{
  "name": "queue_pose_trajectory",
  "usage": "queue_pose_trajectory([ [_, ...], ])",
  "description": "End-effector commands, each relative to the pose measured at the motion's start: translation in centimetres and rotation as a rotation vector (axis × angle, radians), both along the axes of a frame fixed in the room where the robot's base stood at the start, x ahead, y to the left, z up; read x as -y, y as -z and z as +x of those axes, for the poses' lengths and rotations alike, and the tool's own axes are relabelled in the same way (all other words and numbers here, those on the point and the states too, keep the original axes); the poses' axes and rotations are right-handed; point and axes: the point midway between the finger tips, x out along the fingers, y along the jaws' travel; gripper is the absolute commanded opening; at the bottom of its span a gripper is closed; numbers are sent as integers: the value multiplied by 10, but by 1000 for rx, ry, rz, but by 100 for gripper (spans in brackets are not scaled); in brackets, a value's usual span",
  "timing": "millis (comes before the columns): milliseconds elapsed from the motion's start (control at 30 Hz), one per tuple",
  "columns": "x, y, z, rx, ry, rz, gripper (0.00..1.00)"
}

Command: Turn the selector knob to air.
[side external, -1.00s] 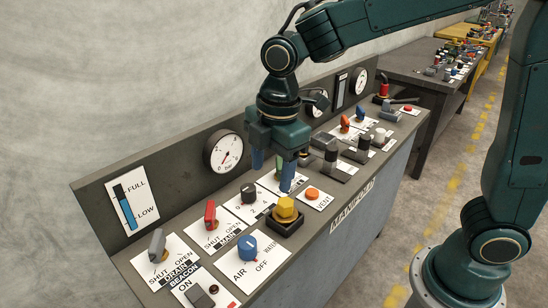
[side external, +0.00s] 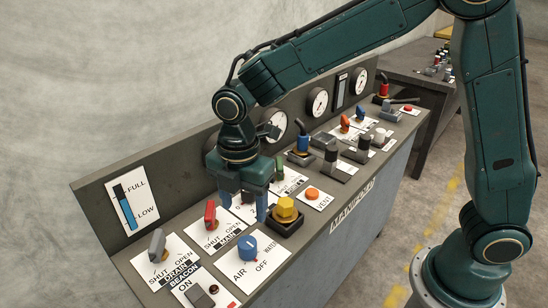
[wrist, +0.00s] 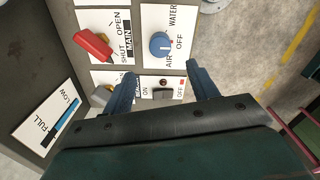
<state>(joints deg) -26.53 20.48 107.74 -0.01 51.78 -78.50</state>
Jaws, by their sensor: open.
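The selector knob (side external: 247,248) is a round blue knob on a white plate marked AIR, OFF and WATER, near the front edge of the panel. It also shows in the wrist view (wrist: 160,45), upper middle, beyond my fingertips. A light mark is on it, but I cannot tell firmly which label it points to. My gripper (side external: 243,204) is open and empty, pointing down. It is above the panel, behind the knob in the side view and apart from it. In the wrist view its two blue fingers (wrist: 160,72) are spread.
A yellow knob (side external: 286,209) on a dark block stands close to the right of my gripper. A red handle (side external: 210,214) and a grey handle (side external: 157,243) rise to the left. A rocker switch (side external: 200,297) is in front. The gauge backboard runs behind.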

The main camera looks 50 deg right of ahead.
Motion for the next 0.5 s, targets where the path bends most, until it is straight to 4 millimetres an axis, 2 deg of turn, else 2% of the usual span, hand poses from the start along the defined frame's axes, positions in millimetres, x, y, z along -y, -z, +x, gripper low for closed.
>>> queue_pose_trajectory([
  [500,1,76,-1,-5,1,-2,59],
])
